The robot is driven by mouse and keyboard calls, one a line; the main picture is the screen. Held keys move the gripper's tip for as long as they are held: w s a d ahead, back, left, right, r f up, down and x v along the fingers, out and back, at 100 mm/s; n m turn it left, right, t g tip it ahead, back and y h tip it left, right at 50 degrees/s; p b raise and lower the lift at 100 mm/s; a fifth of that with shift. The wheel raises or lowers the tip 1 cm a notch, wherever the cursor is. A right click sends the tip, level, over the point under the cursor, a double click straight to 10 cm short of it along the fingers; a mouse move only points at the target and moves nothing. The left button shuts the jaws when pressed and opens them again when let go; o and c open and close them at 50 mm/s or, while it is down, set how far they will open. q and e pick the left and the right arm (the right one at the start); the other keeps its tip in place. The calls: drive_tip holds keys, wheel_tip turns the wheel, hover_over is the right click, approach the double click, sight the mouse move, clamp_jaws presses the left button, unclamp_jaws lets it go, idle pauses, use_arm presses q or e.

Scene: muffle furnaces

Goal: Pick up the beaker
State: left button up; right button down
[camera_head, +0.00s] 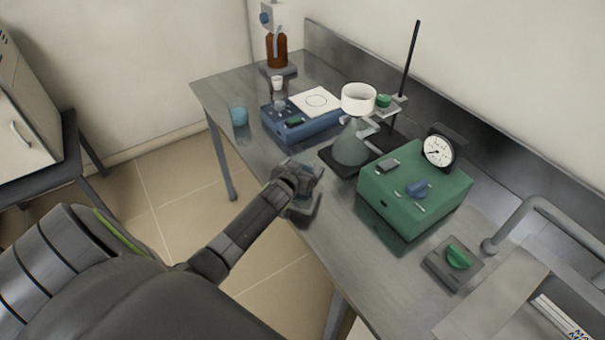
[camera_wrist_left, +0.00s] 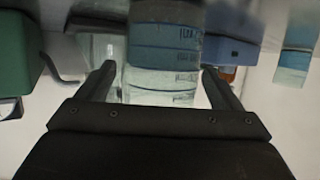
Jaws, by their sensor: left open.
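The beaker (camera_wrist_left: 165,45) shows in the left wrist view as clear glass with dark graduation marks and a bluish lower part. That view appears upside down. My left gripper (camera_wrist_left: 158,75) is open, with one finger on each side of the beaker; I cannot tell whether either touches it. There the beaker cannot be made out clearly by the gripper. My right gripper is not in view.
Behind my gripper stand a conical flask (camera_head: 351,146) under a white funnel (camera_head: 358,98) and the green box (camera_head: 415,195) with a dial. A blue device (camera_head: 297,131), a teal cup (camera_head: 239,116) and a brown bottle (camera_head: 277,50) are farther back. A sink is at lower right.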

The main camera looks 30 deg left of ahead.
use_arm(q)
drive_tip(key=c, duration=1.2)
drive_tip(key=shift+r, duration=0.1)
